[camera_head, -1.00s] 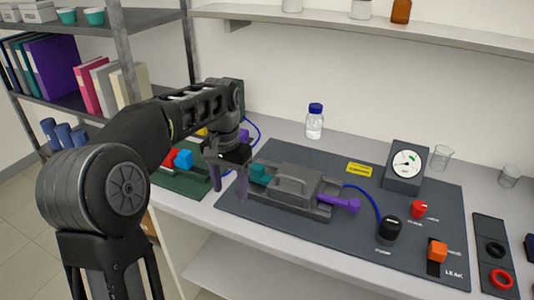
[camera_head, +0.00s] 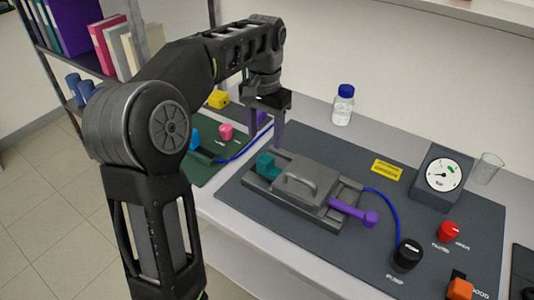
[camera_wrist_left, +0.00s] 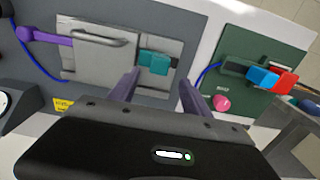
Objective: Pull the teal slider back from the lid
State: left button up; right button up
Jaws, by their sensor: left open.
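The teal slider (camera_head: 266,166) sits on the grey rig at the left end of the lid (camera_head: 302,186), which has an arched handle. The slider appears touching or very close to the lid's edge. My left gripper (camera_head: 266,142) is open and empty, with its purple-grey fingers pointing down behind and above the slider. In the left wrist view, the slider (camera_wrist_left: 155,62) shows between and just beyond the fingertips (camera_wrist_left: 160,80), with a finger close to its left side. I cannot tell whether any finger touches it. My right gripper is out of view.
A purple lever (camera_head: 352,212) sticks out at the rig's right end. A blue tube runs to the black pump knob (camera_head: 407,254). The gauge box (camera_head: 440,178) and a blue-capped bottle (camera_head: 343,105) stand behind. A green board with coloured blocks (camera_head: 208,172) lies to the left.

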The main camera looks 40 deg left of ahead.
aim_at(265, 158)
pick_arm(q)
jog(key=shift+f+b, duration=0.55)
jog(key=shift+f, duration=0.1)
notch_tip(265, 158, down, 2)
jog(key=shift+f+b, duration=0.15)
jog(key=shift+b, duration=0.9)
notch_tip(265, 158, down, 3)
jog(key=shift+f+p, duration=0.1)
jog(key=shift+p, duration=0.45)
jog(key=shift+f, duration=0.55)
grip_shut()
